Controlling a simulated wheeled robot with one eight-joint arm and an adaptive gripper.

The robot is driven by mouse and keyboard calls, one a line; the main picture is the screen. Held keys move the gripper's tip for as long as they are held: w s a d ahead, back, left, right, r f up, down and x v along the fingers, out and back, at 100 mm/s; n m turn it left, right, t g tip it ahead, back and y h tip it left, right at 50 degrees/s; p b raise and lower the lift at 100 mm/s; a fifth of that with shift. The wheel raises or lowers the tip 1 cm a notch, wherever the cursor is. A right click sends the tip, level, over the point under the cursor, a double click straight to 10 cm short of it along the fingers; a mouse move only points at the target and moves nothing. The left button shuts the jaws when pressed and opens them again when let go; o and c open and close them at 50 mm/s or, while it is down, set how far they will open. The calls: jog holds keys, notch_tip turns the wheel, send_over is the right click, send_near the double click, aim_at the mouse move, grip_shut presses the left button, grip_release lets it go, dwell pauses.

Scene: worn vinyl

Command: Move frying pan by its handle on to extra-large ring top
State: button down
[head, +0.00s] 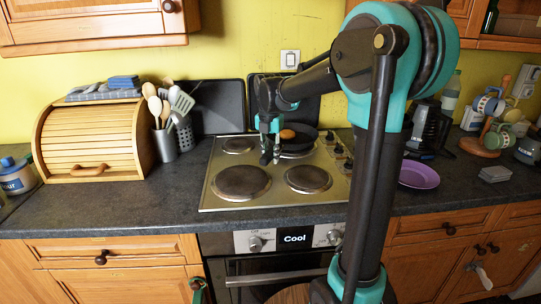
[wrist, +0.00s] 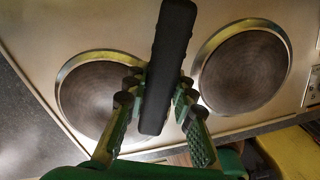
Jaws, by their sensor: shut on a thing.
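The dark frying pan (head: 305,135) is at the back right of the hob, over or on the back-right ring (head: 297,154). I cannot tell whether it touches the ring. A round orange-brown item (head: 287,134) shows in the pan. My gripper (head: 270,150) is at the pan's left front side. In the wrist view, my gripper (wrist: 154,100) is shut on the pan's black handle (wrist: 168,60), fingers on both sides; the pan's body is out of that view. The front-left ring (head: 241,183) looks largest and is bare.
The front-right ring (head: 308,179) and back-left ring (head: 239,145) are bare. A utensil pot (head: 162,144) and bread bin (head: 90,140) stand left of the hob. A purple plate (head: 418,175) lies to the right. Dark boards lean on the wall behind.

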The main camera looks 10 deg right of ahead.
jog(key=shift+f, duration=0.4)
dwell(0.7)
jog(key=c, duration=1.2)
grip_release()
jog(key=shift+r, duration=0.15)
jog(key=shift+s+a+r, duration=0.1)
jog(key=shift+s+r, duration=0.05)
jog(key=shift+r, duration=1.75)
jog(key=shift+s+a+r, duration=0.1)
jog(key=shift+r, duration=1.8)
jog(key=shift+r, duration=0.15)
